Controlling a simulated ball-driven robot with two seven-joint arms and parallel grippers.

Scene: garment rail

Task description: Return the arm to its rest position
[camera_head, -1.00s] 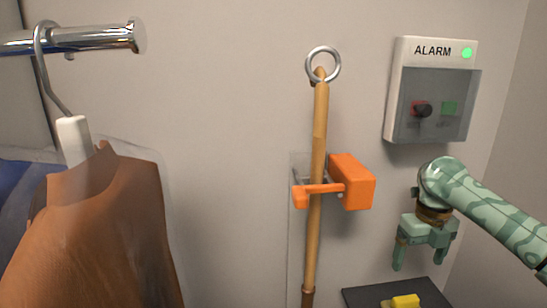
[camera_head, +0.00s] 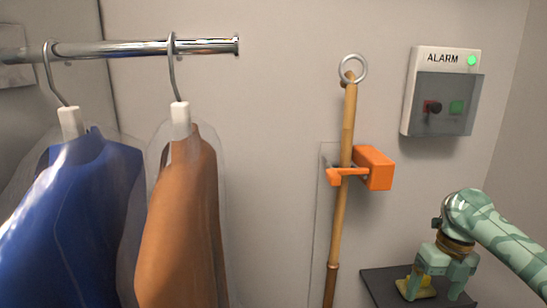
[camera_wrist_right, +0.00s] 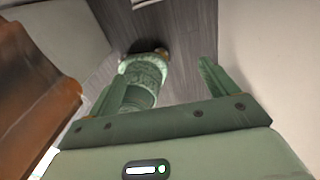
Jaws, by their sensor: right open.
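My right arm comes in from the right in the head view. Its green gripper (camera_head: 432,290) points down with the two fingers apart and nothing seen held between them. It is in front of a dark shelf (camera_head: 378,286) low on the wall, and partly covers a yellow object (camera_head: 427,281). I cannot tell the gap between them. In the right wrist view the open fingers (camera_wrist_right: 163,78) stand apart, with a green patterned part of my own body beyond them. My left gripper is not in view.
A chrome rail (camera_head: 140,48) carries a blue garment (camera_head: 80,220) and a brown garment (camera_head: 180,225) in clear covers. A wooden pole (camera_head: 343,190) sits in an orange clip (camera_head: 374,168) on the wall. An alarm box (camera_head: 441,92) hangs above my right arm. Bare wall separates garments and pole.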

